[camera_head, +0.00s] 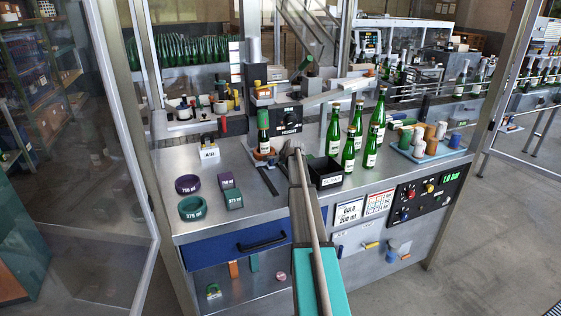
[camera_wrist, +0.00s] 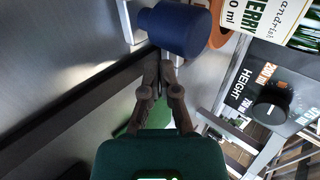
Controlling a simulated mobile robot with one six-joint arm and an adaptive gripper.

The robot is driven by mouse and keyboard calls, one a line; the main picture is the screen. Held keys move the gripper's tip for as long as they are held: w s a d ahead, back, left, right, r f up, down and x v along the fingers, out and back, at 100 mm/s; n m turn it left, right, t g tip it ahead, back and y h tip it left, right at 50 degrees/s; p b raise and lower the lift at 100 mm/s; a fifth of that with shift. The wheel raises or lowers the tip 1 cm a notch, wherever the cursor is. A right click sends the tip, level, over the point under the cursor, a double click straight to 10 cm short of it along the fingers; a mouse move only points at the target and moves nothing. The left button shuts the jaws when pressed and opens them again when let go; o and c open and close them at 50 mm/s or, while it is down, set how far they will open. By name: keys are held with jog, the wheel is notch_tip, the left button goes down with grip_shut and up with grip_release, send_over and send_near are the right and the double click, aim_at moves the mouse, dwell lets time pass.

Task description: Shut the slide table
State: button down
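A green bottle (camera_head: 263,130) stands upright in an orange-brown round seat (camera_head: 265,154) at the machine, which looks like the slide table. A dark rail (camera_head: 267,181) runs along the bench in front of it. In the wrist view, a dark blue cylindrical knob (camera_wrist: 173,28) sits beside the orange seat (camera_wrist: 221,28) and the labelled bottle (camera_wrist: 262,14). The dark rail (camera_wrist: 70,103) crosses the left side. My gripper (camera_wrist: 166,62) has its fingers together, empty, with the tips close below the blue knob. I cannot tell whether they touch it. In the head view, my arm hides the gripper's tips.
A panel with a HEIGHT dial (camera_head: 288,120) stands behind the bottle. A black bin (camera_head: 325,171) and several green bottles (camera_head: 348,150) are right of my arm. A blue drawer (camera_head: 225,250) is below.

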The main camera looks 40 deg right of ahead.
jog(key=s, duration=0.2)
jog(key=shift+s+a, duration=0.35)
jog(key=shift+s, duration=0.05)
jog(key=p+v, duration=0.7)
jog(key=v, duration=0.3)
jog(key=shift+d, duration=0.15)
